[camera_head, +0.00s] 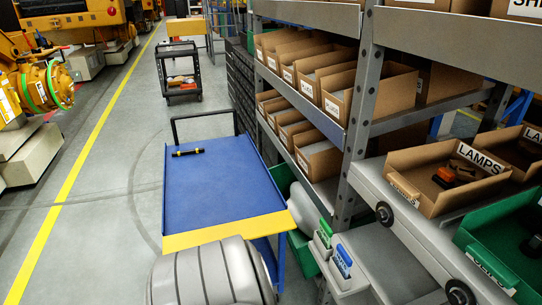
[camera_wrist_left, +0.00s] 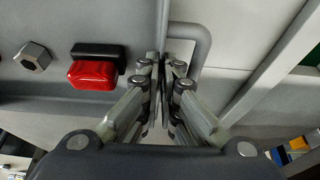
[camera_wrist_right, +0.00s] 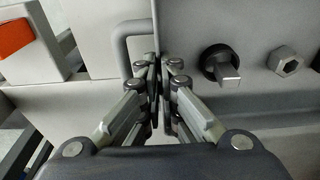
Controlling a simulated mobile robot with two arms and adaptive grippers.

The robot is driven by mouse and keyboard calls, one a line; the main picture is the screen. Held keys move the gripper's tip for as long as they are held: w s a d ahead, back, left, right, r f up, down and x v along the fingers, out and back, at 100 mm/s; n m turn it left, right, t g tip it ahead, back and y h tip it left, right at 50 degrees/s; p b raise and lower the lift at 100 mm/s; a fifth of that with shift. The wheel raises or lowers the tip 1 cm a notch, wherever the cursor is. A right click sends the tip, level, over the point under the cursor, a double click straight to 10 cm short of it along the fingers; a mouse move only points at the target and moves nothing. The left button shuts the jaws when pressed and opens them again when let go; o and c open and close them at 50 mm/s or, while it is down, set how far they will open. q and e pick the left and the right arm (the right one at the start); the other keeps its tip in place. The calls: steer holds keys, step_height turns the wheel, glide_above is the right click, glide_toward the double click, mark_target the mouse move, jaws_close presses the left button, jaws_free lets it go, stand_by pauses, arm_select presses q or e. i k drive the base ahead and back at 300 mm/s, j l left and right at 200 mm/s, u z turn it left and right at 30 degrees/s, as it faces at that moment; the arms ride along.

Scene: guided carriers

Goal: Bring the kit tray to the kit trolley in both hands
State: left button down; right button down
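The kit tray is a grey panel in both wrist views, in the left wrist view (camera_wrist_left: 60,60) and the right wrist view (camera_wrist_right: 270,30). It carries a red and black part (camera_wrist_left: 95,70), hex nuts (camera_wrist_left: 32,57) and a black-based peg (camera_wrist_right: 222,62). My left gripper (camera_wrist_left: 165,65) is shut on one grey loop handle, my right gripper (camera_wrist_right: 157,65) on another. The fingers hide the gripped parts. The head view shows neither gripper nor a clear view of the tray. A blue-topped trolley (camera_head: 225,180) with a yellow front edge and black handle stands ahead.
Shelving (camera_head: 352,130) with cardboard bins stands close on the right, with a LAMPS bin (camera_head: 440,190) near. A black cart (camera_head: 180,75) stands farther back. The floor left of the trolley is clear up to yellow machinery (camera_head: 40,90).

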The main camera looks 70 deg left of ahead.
mark_target(220, 193)
steer(key=k+l, duration=0.1)
steer(key=k, duration=0.3)
steer(key=u, duration=2.3)
steer(key=i+u, duration=0.2)
steer(key=i, duration=1.8)
